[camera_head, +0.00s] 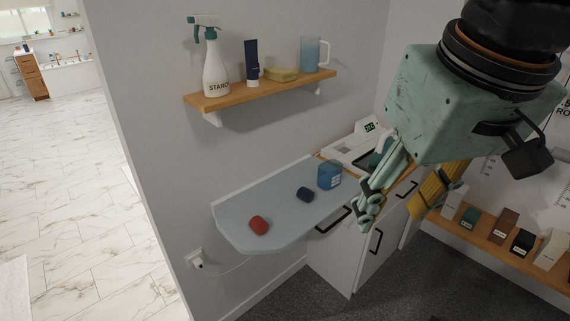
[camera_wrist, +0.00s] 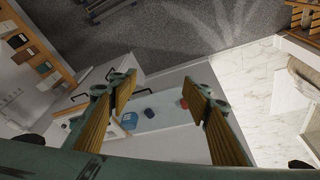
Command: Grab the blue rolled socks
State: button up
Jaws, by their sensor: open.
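The blue rolled socks (camera_head: 305,194) are a small dark navy bundle on the pale blue-grey shelf board (camera_head: 277,218). They lie between a red rolled bundle (camera_head: 259,226) and a blue container (camera_head: 329,175). In the wrist view the socks (camera_wrist: 148,112) show small and far off, between my finger pads. My gripper (camera_head: 395,208) is open and empty, to the right of the board in the head view and apart from the socks. In the wrist view both fingers of my gripper (camera_wrist: 158,88) are spread wide.
A wooden wall shelf (camera_head: 265,88) above the board holds a spray bottle, a dark tube, a sponge and a blue jug. White cabinets (camera_head: 345,245) with black handles stand beside the board. A lower wooden shelf (camera_head: 490,240) with small boxes is at the right.

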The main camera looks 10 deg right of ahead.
jog(key=w+r+n+g+p, duration=0.1)
jog(key=w+r+n+p, duration=0.1)
jog(key=w, duration=1.4)
jog(key=n+g+p, duration=0.3)
jog(key=n+p, duration=0.2)
jog(key=p, duration=0.1)
send_over(305, 189)
notch_tip(305, 189, down, 27)
jog(key=shift+r, duration=0.2)
jog(key=shift+f, duration=4.3)
